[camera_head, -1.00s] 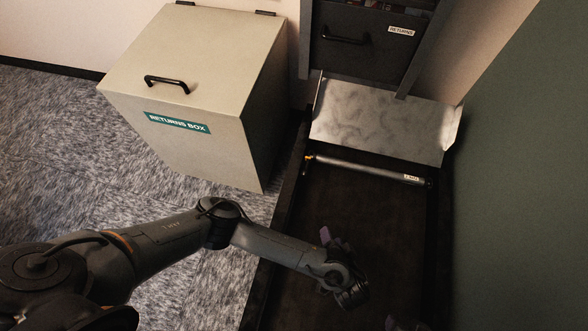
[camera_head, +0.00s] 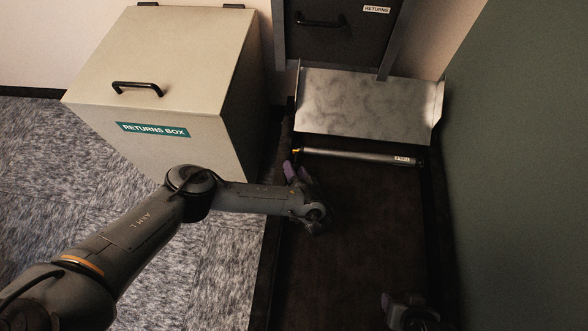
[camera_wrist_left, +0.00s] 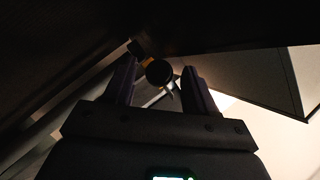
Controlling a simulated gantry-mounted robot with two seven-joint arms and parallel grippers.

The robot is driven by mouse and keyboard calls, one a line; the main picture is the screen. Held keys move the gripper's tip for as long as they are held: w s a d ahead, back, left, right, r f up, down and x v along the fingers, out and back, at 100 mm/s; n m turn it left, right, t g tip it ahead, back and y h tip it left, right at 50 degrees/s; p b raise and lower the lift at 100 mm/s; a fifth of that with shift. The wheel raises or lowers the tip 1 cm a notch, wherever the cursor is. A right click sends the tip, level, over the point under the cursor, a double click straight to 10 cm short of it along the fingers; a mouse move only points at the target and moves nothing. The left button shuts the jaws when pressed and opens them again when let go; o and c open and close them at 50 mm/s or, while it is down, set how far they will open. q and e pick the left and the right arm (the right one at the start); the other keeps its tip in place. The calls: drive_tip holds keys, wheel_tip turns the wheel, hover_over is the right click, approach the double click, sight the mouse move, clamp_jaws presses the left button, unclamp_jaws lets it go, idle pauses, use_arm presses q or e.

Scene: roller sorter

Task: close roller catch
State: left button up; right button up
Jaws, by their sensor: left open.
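The metal roller (camera_head: 350,155) lies across the dark bed below the chute, with a small yellow-orange part, apparently the catch (camera_head: 296,151), at its left end. My left gripper (camera_head: 291,170) is open just below that end, near the bed's left wall. In the left wrist view its two fingers (camera_wrist_left: 160,85) stand apart, with the dark round roller end (camera_wrist_left: 159,72) seen between and beyond them, and a yellowish piece (camera_wrist_left: 146,52) beside it. I cannot tell if the catch is open or touched. My right gripper (camera_head: 390,301) is partly visible at the bottom right; its jaws are unclear.
A bent metal chute (camera_head: 368,105) slopes down above the roller from a dark returns cabinet (camera_head: 330,40). A beige returns box (camera_head: 180,75) stands to the left. A green wall (camera_head: 520,180) bounds the right. The dark bed (camera_head: 365,230) is clear in the middle.

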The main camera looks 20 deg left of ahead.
use_arm(q)
drive_tip(key=shift+b+x, duration=0.3)
drive_tip(key=shift+x, duration=0.6)
drive_tip(key=shift+c, duration=0.5)
clamp_jaws()
